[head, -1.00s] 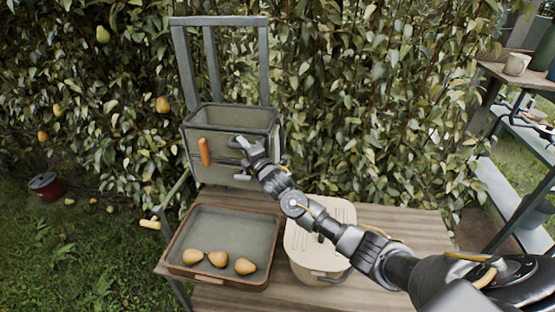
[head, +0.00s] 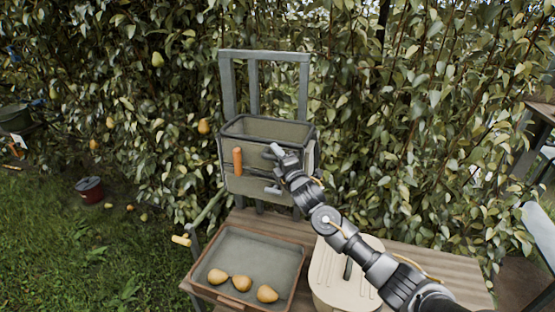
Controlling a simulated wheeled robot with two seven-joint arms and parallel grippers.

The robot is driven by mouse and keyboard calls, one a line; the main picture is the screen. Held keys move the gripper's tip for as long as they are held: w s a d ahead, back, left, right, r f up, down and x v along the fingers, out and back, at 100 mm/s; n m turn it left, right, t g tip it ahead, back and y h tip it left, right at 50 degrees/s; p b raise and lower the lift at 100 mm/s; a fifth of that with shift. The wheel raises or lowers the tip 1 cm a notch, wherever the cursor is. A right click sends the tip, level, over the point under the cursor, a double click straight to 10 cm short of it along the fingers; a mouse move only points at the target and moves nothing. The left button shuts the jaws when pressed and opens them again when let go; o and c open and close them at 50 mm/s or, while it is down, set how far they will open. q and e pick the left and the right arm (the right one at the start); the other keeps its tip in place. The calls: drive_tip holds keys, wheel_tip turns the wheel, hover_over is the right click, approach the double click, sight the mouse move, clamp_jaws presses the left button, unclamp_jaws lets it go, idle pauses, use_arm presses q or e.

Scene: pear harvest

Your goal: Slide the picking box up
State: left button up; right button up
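The picking box (head: 232,188), a grey-green open-topped box with a dark rim, sits on an upright grey frame (head: 303,85) behind the table. It is level, with a gap below it where the frame's posts show. An orange upright handle (head: 238,161) is on its front, left of my gripper. My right gripper (head: 273,169) is at the middle of the box's front, its two fingers spread one above the other. A dark horizontal bar shows between them; exact contact is hidden. The inside of the box looks empty. My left gripper is out of view.
A brown-rimmed tray (head: 300,268) with three pears (head: 241,283) is on the wooden table (head: 440,262). A cream lidded container (head: 330,275) stands beside it, under my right arm. Leafy hedge with pears is behind.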

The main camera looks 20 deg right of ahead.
drive_tip(key=shift+o, duration=0.2)
drive_tip(key=shift+f, duration=0.15)
drive_tip(key=shift+s+d+f, duration=0.1)
drive_tip(key=shift+s+f, duration=0.1)
drive_tip(key=shift+s, duration=0.15)
drive_tip(key=r+b+v, duration=0.1)
drive_tip(key=b+v, duration=0.2)
drive_tip(key=v, duration=0.7)
drive_tip(key=shift+f+b, duration=0.2)
drive_tip(key=shift+b, duration=0.1)
drive_tip(key=shift+s, duration=0.1)
